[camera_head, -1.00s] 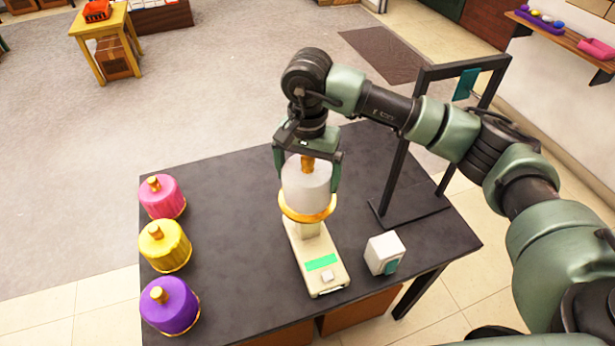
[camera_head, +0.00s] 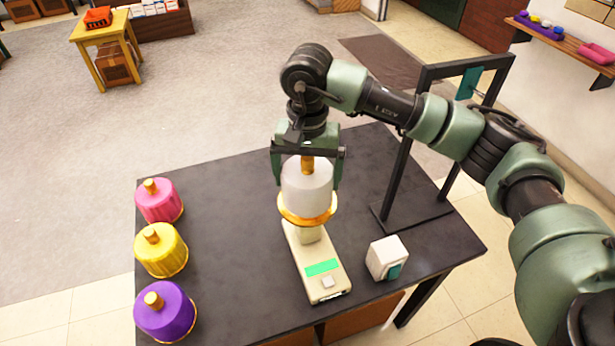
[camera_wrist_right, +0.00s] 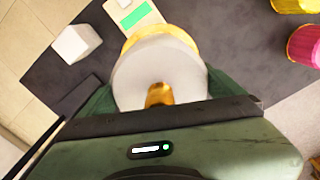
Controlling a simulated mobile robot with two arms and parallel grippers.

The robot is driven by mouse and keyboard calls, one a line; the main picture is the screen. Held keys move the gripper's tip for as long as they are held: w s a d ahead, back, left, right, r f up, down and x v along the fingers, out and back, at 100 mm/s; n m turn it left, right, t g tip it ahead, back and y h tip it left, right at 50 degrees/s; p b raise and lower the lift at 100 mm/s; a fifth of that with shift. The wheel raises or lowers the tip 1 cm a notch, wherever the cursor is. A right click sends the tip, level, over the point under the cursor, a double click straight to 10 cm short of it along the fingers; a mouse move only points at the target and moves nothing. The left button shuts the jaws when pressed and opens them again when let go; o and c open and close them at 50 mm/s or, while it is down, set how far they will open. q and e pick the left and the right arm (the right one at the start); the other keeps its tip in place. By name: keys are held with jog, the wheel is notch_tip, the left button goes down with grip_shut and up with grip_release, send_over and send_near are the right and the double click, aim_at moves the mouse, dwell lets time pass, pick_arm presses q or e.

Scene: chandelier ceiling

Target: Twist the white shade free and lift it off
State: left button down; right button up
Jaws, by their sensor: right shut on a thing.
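The white shade (camera_head: 307,187) with a gold knob and gold rim sits upright on a cream stand (camera_head: 317,262) with a green panel. My right gripper (camera_head: 307,180) comes down from above with a finger on each side of the shade and is shut on it. In the right wrist view the shade (camera_wrist_right: 160,72) lies between the green fingers, its gold knob near the palm. The shade's lower rim appears to rest on the stand's post. My left gripper is not in view.
Pink (camera_head: 159,202), yellow (camera_head: 161,251) and purple (camera_head: 165,312) shades stand along the left of the dark table (camera_head: 235,260). A white box (camera_head: 386,258) stands right of the stand. A black frame (camera_head: 410,150) rises at the right rear. The table between the coloured shades and the stand is clear.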

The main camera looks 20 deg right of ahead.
aim_at(307, 163)
jog(key=shift+f+n+b, duration=0.1)
jog(key=shift+n+b, duration=0.7)
jog(key=shift+n, duration=0.5)
jog(key=shift+r, duration=0.35)
jog(key=shift+r+p, duration=0.4)
jog(key=shift+r, duration=1.1)
jog(key=shift+r, duration=0.1)
jog(key=shift+r+p, duration=1.8)
jog(key=shift+r, duration=1.9)
jog(key=shift+f, duration=0.1)
